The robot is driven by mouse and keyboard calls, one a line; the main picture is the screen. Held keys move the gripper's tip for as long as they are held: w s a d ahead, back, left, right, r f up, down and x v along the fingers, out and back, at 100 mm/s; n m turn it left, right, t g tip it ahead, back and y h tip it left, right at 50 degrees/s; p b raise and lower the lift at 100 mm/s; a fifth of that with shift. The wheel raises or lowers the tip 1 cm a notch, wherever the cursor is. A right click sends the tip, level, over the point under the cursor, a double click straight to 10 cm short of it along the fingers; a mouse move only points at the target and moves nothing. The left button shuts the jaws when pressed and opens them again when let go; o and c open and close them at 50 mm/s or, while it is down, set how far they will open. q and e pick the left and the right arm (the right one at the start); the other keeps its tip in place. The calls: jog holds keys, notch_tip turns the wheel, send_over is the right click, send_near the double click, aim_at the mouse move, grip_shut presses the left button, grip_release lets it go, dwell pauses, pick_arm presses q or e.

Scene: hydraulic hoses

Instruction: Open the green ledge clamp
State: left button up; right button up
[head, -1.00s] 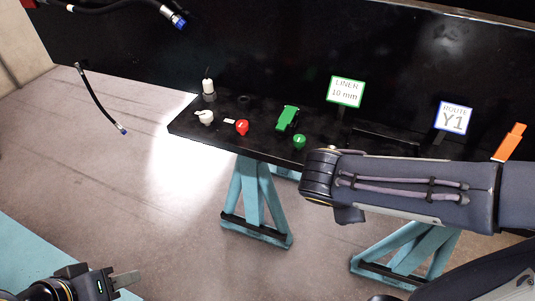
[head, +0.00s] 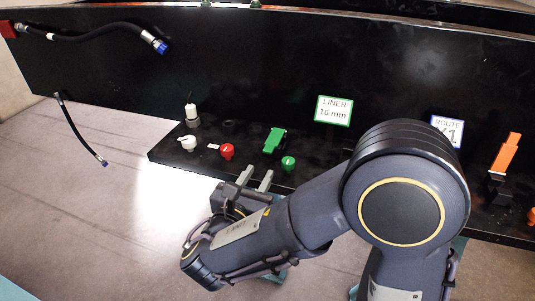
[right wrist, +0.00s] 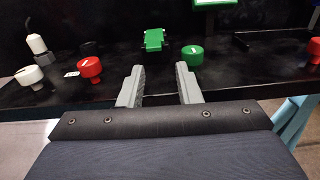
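The green ledge clamp (head: 274,140) sits on the black ledge (head: 320,173), between the red knob and the green knob. It also shows in the right wrist view (right wrist: 154,39), ahead of the fingers and between them in the picture. My right gripper (head: 257,180) is at the ledge's front edge, short of the clamp and not touching it. Its two grey fingers are apart with nothing between them, as the right wrist view (right wrist: 160,82) shows. My left gripper is not in view.
A red knob (head: 227,151) and a white knob (head: 187,142) stand left of the clamp; a green knob (head: 288,163) stands close on its right. A white bottle-like piece (head: 191,112) stands behind. A LINER 10 mm sign (head: 333,110) and an orange lever (head: 507,152) are further right.

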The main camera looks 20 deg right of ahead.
aim_at(267, 152)
jog(key=shift+w+a+p+x, duration=0.15)
jog(key=shift+p+x, duration=0.1)
jog(key=shift+x, duration=1.7)
jog(key=shift+w+a+p+x, duration=0.1)
jog(key=shift+a+p+x, duration=0.15)
jog(key=shift+x, duration=1.7)
jog(key=shift+r, duration=0.1)
grip_shut()
